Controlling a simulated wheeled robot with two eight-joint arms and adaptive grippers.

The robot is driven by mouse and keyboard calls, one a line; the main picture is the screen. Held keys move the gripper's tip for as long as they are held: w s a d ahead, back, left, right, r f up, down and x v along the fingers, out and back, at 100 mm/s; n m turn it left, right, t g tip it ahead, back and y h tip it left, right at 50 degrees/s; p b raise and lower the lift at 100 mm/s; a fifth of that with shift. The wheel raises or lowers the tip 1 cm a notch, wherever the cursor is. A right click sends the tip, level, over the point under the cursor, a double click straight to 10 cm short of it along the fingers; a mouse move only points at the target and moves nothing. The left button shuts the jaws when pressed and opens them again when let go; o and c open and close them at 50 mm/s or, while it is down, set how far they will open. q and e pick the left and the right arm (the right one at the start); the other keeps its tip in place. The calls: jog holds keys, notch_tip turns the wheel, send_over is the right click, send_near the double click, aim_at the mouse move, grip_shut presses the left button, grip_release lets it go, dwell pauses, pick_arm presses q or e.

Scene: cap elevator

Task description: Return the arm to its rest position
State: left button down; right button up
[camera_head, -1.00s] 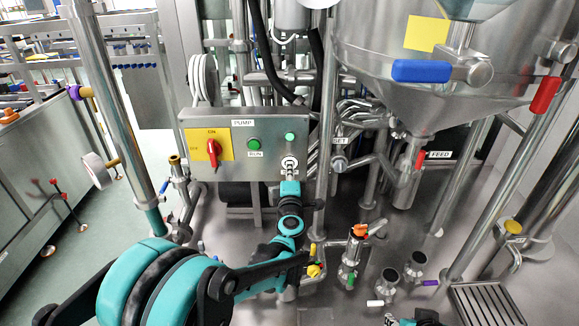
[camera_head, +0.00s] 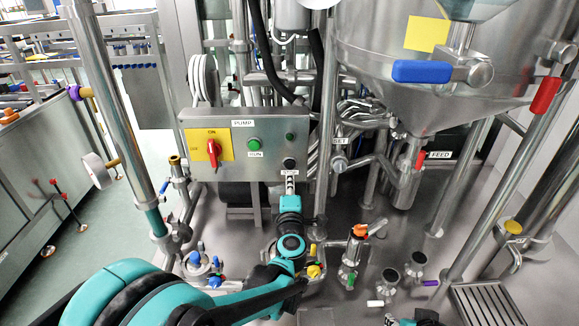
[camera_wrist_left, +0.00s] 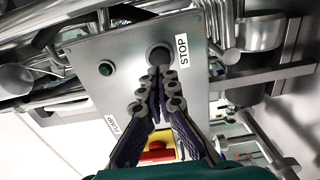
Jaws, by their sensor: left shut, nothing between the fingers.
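My left arm reaches in from the bottom left in the head view. My left gripper (camera_head: 290,181) is shut and empty, its tips just below the black stop button (camera_head: 289,163) on the grey pump panel (camera_head: 270,126). In the left wrist view the closed fingers (camera_wrist_left: 160,78) point at the panel and overlap the lower edge of the black button (camera_wrist_left: 160,55), beside the STOP label (camera_wrist_left: 182,50). I cannot tell whether they touch it.
The panel also bears a red switch (camera_head: 213,152) on a yellow plate, a green run button (camera_head: 254,143) and a dark lamp (camera_head: 290,137). A steel hopper (camera_head: 385,65) hangs at the right. Valves and pipes, including an orange-handled one (camera_head: 359,231), stand below. A post (camera_head: 113,105) rises at the left.

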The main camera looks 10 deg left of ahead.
dwell(0.5)
pick_arm(q)
jog(key=s+d+r+m+g+h, duration=0.1)
jog(key=s+d+r+m+h, duration=0.1)
jog(key=s+d+m+h, duration=0.3)
jog(key=s+r+m+h, duration=0.3)
jog(key=m, duration=0.5)
jog(key=s+a+f+m+g+y, duration=0.2)
jog(key=s+a+f+m+g, duration=0.1)
jog(key=s+f, duration=0.5)
jog(key=s+a+f+m+g+y+b, duration=0.1)
jog(key=s+a+f+m+g, duration=0.3)
jog(key=s, duration=1)
notch_tip(320, 180, down, 5)
jog(key=a+g+y, duration=0.1)
jog(key=a+g, duration=0.1)
jog(key=shift+s+a+r+g, duration=0.15)
jog(key=shift+a+g, duration=0.15)
jog(key=shift+a, duration=0.1)
